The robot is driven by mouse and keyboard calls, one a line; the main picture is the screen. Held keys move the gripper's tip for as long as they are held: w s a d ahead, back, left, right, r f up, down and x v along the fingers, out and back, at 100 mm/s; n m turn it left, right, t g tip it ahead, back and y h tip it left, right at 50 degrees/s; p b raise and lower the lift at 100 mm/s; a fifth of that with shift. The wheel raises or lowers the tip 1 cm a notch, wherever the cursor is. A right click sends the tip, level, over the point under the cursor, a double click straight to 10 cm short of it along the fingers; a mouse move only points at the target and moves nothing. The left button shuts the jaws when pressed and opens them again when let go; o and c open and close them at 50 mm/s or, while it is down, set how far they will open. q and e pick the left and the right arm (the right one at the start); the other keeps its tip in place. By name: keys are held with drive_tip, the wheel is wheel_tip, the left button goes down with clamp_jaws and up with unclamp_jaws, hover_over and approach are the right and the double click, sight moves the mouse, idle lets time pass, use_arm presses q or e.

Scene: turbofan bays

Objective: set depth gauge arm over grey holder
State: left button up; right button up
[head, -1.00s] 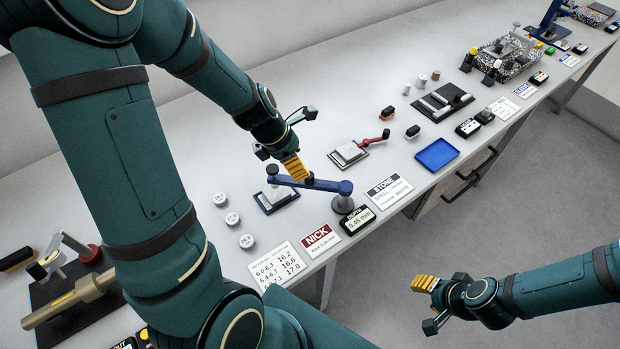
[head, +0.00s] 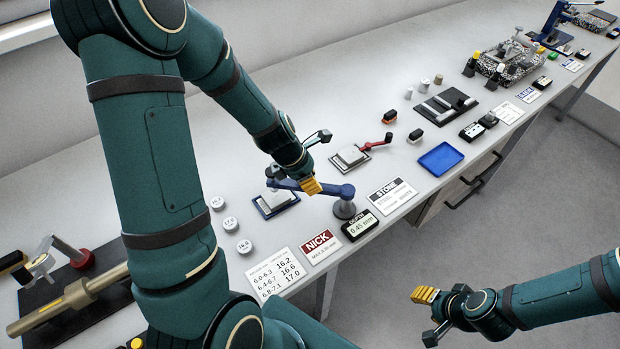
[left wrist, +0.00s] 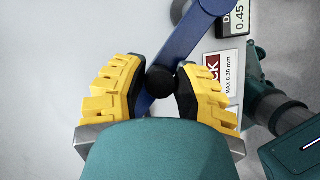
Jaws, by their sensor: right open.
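The depth gauge has a blue arm (head: 330,189) on a round grey post (head: 344,209). The arm points left, its free end at the far side of a blue-rimmed holder (head: 290,207) with a pale block on it. A grey-rimmed holder (head: 343,166), also with a pale block, sits farther back with a red lever beside it. My left gripper (head: 311,186) is at the blue arm. In the left wrist view its yellow fingers close on either side of the arm's black knob (left wrist: 160,81). My right gripper (head: 424,316) is open and empty, off the table's front edge.
The depth display (head: 359,225) reads 0.45 mm beside the post. NICK (head: 320,246) and STONE (head: 391,195) cards lie nearby. The red lever (head: 377,144) stands close to the grey-rimmed holder. Several round weights (head: 230,223) lie left, and a blue tray (head: 440,158) lies right.

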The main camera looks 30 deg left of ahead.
use_arm(q)
clamp_jaws()
drive_tip(key=shift+w, duration=0.15)
drive_tip(key=w+d+m+g+p, duration=0.1)
drive_tip(key=w+d+m+g, duration=0.1)
drive_tip(key=w+m, duration=0.4)
drive_tip(key=w+d+m+g+p, duration=0.2)
drive_tip(key=w+d+m+g, duration=0.1)
drive_tip(key=m, duration=0.9)
drive_tip(key=shift+w+d+f+g+h, duration=0.25)
drive_tip(key=shift+w+g, duration=0.45)
drive_tip(key=shift+w, duration=0.7)
drive_tip(key=shift+r, duration=0.1)
